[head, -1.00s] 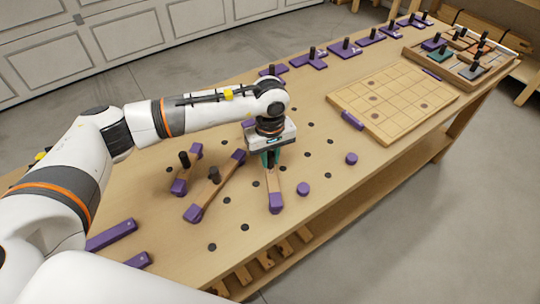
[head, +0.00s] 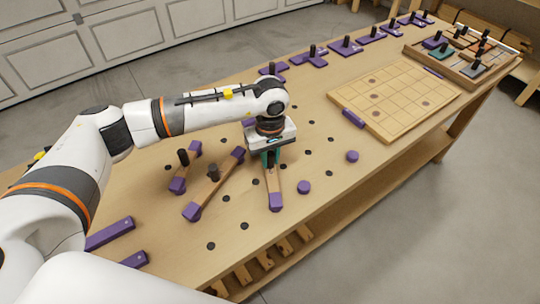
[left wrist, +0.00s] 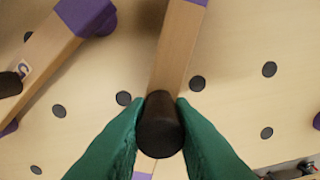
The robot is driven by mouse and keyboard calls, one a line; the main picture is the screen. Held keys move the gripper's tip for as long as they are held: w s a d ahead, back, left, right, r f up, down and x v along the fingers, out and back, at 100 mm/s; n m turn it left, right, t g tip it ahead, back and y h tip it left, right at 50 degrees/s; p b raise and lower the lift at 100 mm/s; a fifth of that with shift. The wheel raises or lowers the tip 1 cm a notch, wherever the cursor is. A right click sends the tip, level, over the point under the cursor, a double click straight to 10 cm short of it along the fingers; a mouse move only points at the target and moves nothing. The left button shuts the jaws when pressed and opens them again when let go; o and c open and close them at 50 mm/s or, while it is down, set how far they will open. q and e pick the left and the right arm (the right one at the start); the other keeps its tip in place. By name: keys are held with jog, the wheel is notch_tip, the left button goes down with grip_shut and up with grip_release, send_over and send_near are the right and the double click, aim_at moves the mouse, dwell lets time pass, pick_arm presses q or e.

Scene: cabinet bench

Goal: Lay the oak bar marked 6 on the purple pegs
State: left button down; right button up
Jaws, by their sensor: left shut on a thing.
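My left gripper (head: 270,160) has its green fingers shut on the dark knob (left wrist: 160,125) of an oak bar (head: 273,182) with a purple end. In the left wrist view the bar (left wrist: 180,50) runs up from the knob; I cannot read a mark on it. I cannot tell whether the bar is clear of the bench. Two round purple pegs stand on the bench to its right, a near one (head: 303,187) and a farther one (head: 351,157). My right gripper is not in view.
A longer oak bar (head: 206,194) with purple ends and a knob lies just left, and a shorter one (head: 178,186) beyond it. Two purple bars (head: 110,233) lie at the near left. A gridded board (head: 393,100) and a parts tray (head: 410,54) are farther right. The bench has dark holes.

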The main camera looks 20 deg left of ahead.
pick_arm(q)
jog(key=shift+f+b, duration=0.15)
jog(key=shift+b, duration=0.3)
dwell(1.3)
jog(key=c, duration=0.8)
grip_release()
jog(key=shift+r+p, duration=1.75)
jog(key=shift+r, duration=2.3)
